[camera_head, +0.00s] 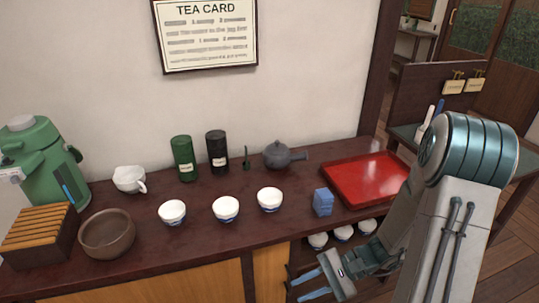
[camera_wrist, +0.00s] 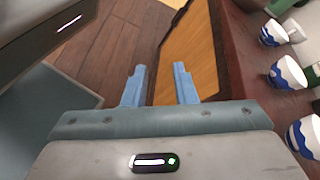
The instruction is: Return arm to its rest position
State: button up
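My gripper (camera_head: 316,280) hangs low in front of the counter, at the right of its wooden cabinet front. Its two blue fingers are apart with nothing between them. In the wrist view my gripper (camera_wrist: 160,86) points down past the cabinet panel toward the wooden floor, and it is open and empty. My arm is folded, with its large teal joint at the right of the head view.
The counter (camera_head: 150,236) holds several white cups, a blue box (camera_head: 323,201), a red tray (camera_head: 365,178), a grey teapot (camera_head: 279,156), two canisters, a brown bowl (camera_head: 107,234) and a green dispenser (camera_head: 45,160). Cups stand on a shelf below. Floor shows free.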

jog(key=s+d+r+n+t+h+p, duration=0.1)
jog(key=d+r+n+t+h+p, duration=0.1)
jog(key=r, duration=0.7)
jog(key=s+d+r+n+t+h+p, duration=0.1)
jog(key=r+n+h+p, duration=0.3)
jog(key=r, duration=0.5)
jog(key=s+d+r+n+t+h+p, duration=0.2)
jog(key=d+r+h+p, duration=0.1)
jog(key=r+h, duration=0.4)
notch_tip(320, 180, up, 2)
jog(key=shift+d+n+t+p, duration=0.3)
jog(key=shift+n+p, duration=0.1)
jog(key=shift+p, duration=0.3)
jog(key=shift+a, duration=0.2)
